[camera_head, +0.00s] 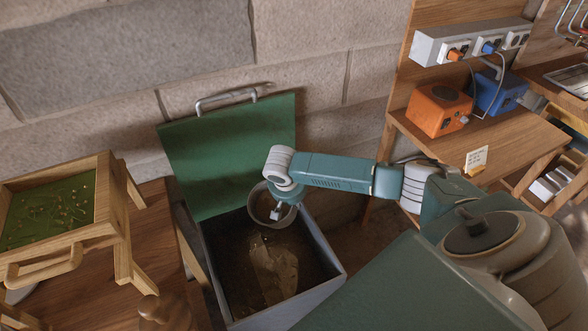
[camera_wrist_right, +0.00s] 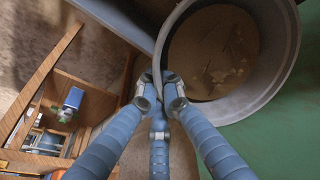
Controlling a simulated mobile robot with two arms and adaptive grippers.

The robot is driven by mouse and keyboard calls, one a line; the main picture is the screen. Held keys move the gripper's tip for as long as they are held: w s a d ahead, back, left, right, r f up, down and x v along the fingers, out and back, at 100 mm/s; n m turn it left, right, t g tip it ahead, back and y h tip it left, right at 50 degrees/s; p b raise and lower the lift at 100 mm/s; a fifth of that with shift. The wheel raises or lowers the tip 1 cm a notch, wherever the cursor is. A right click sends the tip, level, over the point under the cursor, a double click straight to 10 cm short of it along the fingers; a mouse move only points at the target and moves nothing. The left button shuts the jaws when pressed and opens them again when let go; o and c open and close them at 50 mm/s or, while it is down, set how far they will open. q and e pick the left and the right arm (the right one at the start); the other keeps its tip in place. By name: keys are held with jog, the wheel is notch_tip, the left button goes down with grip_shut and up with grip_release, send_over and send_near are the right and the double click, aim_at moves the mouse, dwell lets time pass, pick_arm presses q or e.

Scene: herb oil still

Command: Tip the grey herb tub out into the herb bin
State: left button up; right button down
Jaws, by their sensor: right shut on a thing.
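The grey herb tub (camera_head: 264,207) hangs over the back part of the herb bin, near its raised lid. My right gripper (camera_head: 279,211) is shut on the tub's rim. In the right wrist view, my gripper's fingers (camera_wrist_right: 160,88) pinch the rim of the tub (camera_wrist_right: 286,62), and pale flakes show on its brown inside. I cannot tell how far it is tilted. The herb bin (camera_head: 327,250) is a grey-walled box with its green lid (camera_head: 215,145) standing open. A lighter patch lies on the dark inside of the bin. My left gripper is not in view.
A wooden stand with a green tray (camera_head: 50,208) of yellowish bits is on the left. A wooden bench at the right holds an orange box (camera_head: 438,110) and a blue box (camera_head: 495,92), under a socket strip (camera_head: 465,45). A stone wall is behind the bin.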

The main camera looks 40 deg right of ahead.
aim_at(279, 222)
jog(key=h+b, duration=0.1)
jog(key=t+h+b, duration=0.1)
jog(key=h, duration=0.1)
jog(key=shift+w+a+r+b, duration=0.2)
jog(key=shift+a+b, duration=0.15)
jog(key=shift+b, duration=0.05)
jog(key=shift+s+a+h+p, duration=0.3)
jog(key=shift+a+h, duration=0.2)
jog(key=shift+h, duration=0.2)
jog(key=a+h+b, duration=0.1)
jog(key=a+f+t+h+b, duration=0.1)
jog(key=h+b, duration=0.1)
jog(key=s+f+h+b, duration=0.1)
jog(key=shift+a+t+h, duration=0.4)
jog(key=shift+a+f+n+h+b, duration=0.1)
jog(key=shift+a+n+h+b, duration=0.2)
jog(key=shift+h+b, duration=0.3)
jog(key=shift+r+t+p, duration=0.3)
jog(key=shift+r+p, duration=0.05)
jog(key=shift+p, duration=0.1)
jog(key=shift+s+a+h, duration=0.1)
jog(key=shift+a+h, duration=0.05)
jog(key=shift+h, duration=0.25)
jog(key=shift+f, duration=0.1)
